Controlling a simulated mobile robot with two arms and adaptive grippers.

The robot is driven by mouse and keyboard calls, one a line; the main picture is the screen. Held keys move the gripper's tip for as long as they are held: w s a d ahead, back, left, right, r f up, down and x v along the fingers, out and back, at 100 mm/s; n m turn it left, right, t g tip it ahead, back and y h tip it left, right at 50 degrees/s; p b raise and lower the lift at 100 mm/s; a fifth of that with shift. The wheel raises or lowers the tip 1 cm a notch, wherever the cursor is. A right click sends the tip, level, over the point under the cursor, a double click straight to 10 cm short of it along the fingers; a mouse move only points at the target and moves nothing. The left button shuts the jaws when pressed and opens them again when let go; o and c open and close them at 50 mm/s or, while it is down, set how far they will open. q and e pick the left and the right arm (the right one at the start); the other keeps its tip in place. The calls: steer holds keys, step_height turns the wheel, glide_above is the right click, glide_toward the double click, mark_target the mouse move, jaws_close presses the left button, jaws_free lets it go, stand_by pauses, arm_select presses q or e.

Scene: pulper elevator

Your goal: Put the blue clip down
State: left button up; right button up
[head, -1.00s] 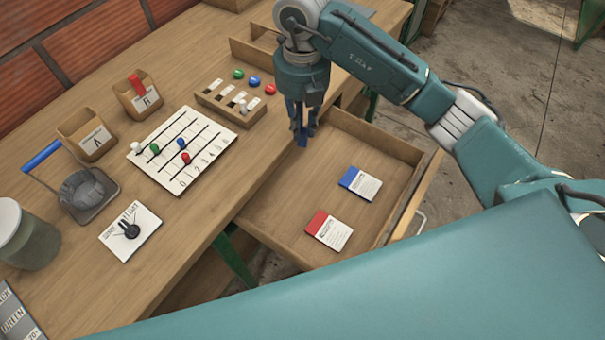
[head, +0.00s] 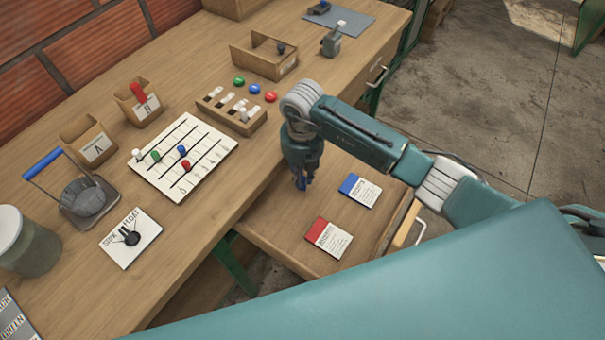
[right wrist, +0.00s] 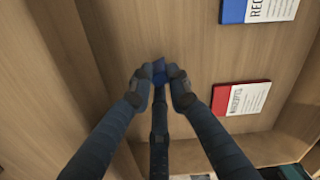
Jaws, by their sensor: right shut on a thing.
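My right gripper (head: 302,184) points down over the open wooden drawer (head: 278,222). It is shut on the blue clip (right wrist: 159,70), a small blue piece between the fingertips in the right wrist view, where my right gripper (right wrist: 160,88) also shows. The fingers hide most of the clip. The clip is low, near the drawer floor; I cannot tell whether it touches. The left gripper is out of view.
In the drawer lie a blue-headed card (head: 360,190) and a red-headed card (head: 328,237), to the right of the gripper. The bench holds a white board with coloured pegs (head: 184,155), a slotted block (head: 232,110) and an open wooden tray (head: 264,55).

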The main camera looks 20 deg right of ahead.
mark_target(302, 178)
steer(key=shift+f, duration=0.1)
steer(key=shift+f, duration=0.1)
steer(key=o, duration=0.5)
steer(key=shift+r, duration=0.6)
step_height(302, 178, up, 11)
steer(key=shift+r+b, duration=0.1)
steer(key=shift+b, duration=0.55)
